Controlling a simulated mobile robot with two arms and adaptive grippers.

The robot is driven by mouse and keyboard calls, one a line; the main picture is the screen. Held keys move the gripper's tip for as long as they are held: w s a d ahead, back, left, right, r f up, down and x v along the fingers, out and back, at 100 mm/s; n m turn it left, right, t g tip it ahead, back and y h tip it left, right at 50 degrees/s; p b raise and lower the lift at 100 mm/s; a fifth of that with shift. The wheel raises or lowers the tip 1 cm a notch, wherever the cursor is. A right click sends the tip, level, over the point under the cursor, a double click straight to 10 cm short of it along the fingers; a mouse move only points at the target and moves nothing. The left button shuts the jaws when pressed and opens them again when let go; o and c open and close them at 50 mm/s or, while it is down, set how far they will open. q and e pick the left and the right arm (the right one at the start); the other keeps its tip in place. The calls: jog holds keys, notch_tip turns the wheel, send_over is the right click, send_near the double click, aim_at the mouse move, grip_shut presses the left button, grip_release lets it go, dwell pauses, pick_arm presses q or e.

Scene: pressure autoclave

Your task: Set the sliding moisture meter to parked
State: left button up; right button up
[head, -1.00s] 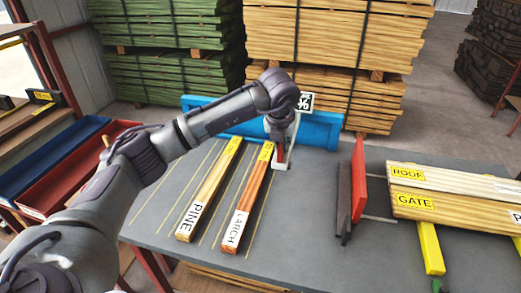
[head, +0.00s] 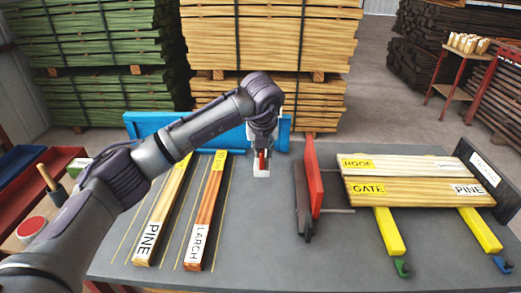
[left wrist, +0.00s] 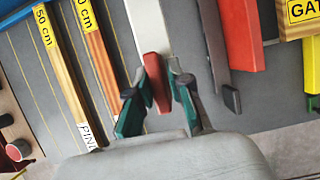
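The sliding moisture meter (head: 261,171) stands at the back of the grey bench, in front of the blue rail (head: 150,125), near its right end. Its white body and red handle show below my left gripper (head: 262,150); the arm hides its upper part. In the left wrist view the red handle (left wrist: 155,78) sits between the green-padded fingers of my left gripper (left wrist: 159,88), which appear closed on both its sides. The pale meter body (left wrist: 147,30) lies beyond. My right gripper is out of view.
A larch board (head: 207,210) and a pine board (head: 162,210) lie left of the meter. An upright red plate (head: 314,177) and a dark bar (head: 301,200) stand to its right. Labelled boards (head: 415,180) lie further right. Bare bench surface lies in front of the meter.

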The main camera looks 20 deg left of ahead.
pick_arm(q)
jog(key=o, duration=0.3)
jog(key=shift+w+d, duration=0.15)
jog(key=shift+d, duration=0.15)
jog(key=shift+a, duration=0.15)
jog(key=v, duration=1.2)
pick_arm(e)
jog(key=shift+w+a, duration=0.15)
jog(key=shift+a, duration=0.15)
